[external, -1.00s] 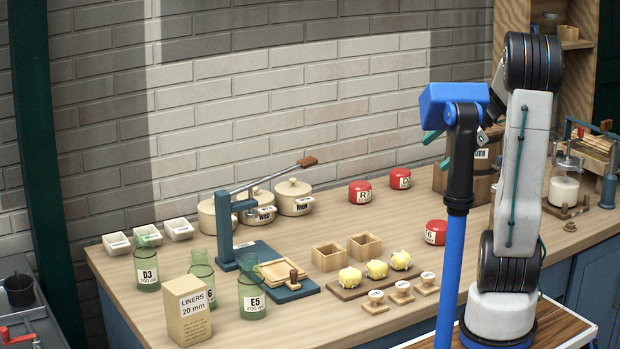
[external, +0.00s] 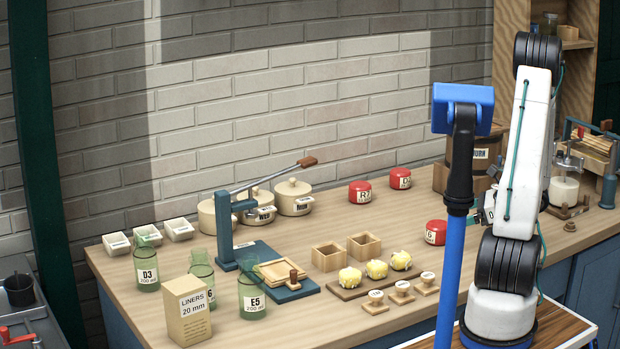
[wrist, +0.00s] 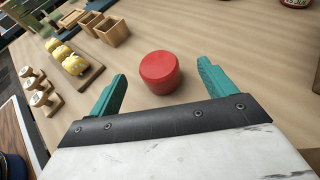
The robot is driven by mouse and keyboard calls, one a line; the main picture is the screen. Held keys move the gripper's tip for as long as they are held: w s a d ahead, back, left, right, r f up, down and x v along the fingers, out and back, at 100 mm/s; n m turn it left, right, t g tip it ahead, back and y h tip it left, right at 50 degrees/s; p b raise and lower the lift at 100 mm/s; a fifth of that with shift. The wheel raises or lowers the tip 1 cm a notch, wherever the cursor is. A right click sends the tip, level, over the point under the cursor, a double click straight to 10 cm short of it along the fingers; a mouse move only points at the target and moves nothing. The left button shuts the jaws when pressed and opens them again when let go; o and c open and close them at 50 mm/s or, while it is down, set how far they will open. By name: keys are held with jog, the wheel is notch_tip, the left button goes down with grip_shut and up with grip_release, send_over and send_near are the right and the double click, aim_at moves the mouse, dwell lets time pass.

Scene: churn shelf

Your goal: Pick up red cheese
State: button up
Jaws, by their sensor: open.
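Three red cheeses with white labels are on the wooden counter in the external view. The nearest red cheese (external: 435,232) lies just left of my arm, and two more, one (external: 360,191) and another (external: 400,178), lie farther back. In the wrist view one red cheese (wrist: 160,72) sits ahead of and between the two teal fingers of my gripper (wrist: 158,88). The fingers are apart, with nothing held between them. In the external view the gripper is mostly hidden behind the blue post.
Left of the cheese in the wrist view are a board with several yellow lumps (wrist: 88,76), wooden stamps (wrist: 40,90) and small wooden boxes (wrist: 110,30). A wooden barrel (external: 455,180) stands behind the cheese. The counter (external: 300,225) around the cheese is clear.

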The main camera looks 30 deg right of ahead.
aim_at(431, 230)
jog(key=shift+w+a+f, duration=0.1)
jog(key=shift+a+f, duration=0.05)
jog(key=shift+f, duration=0.8)
jog(key=x, duration=0.7)
jog(key=shift+a+f, duration=0.1)
jog(key=shift+a, duration=0.25)
jog(key=c, duration=1.2)
